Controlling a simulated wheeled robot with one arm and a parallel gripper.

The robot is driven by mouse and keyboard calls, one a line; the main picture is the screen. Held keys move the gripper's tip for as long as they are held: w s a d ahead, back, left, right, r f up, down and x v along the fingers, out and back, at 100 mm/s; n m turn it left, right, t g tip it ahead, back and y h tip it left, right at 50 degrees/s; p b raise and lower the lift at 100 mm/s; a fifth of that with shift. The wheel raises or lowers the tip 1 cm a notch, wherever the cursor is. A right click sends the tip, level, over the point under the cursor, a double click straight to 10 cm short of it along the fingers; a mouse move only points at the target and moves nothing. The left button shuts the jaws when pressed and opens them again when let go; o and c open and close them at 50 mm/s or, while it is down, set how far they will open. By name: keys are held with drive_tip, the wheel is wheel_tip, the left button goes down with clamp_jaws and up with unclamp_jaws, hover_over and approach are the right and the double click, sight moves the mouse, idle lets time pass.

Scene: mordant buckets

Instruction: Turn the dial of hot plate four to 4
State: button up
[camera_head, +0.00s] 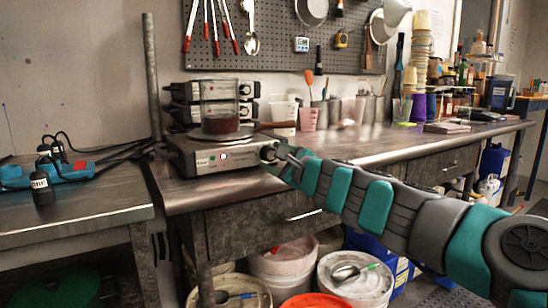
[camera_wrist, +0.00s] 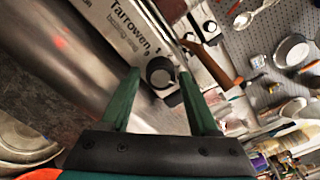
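A grey hot plate (camera_head: 226,159) stands at the left front of the metal bench, its front panel facing me. A small label on it is too small to read for certain. Its dark round dial (camera_wrist: 160,72) is at the panel's right end. My gripper (camera_wrist: 158,73) is open, with one green finger on each side of the dial and a small gap showing on each side. I cannot tell whether the fingertips reach past the dial's face. In the head view my gripper (camera_head: 279,156) hides most of the dial, and its setting cannot be read.
A vessel of dark red liquid (camera_head: 221,126) with a wooden handle (camera_head: 277,126) sits on the hot plate. More hot plates (camera_head: 184,114) are stacked behind. White cups (camera_head: 283,110) stand to the right. Buckets (camera_head: 283,262) are below the bench. A lower table is at left.

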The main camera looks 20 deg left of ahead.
drive_tip(key=shift+o, duration=0.8)
drive_tip(key=v, duration=0.8)
drive_tip(key=shift+a, duration=0.1)
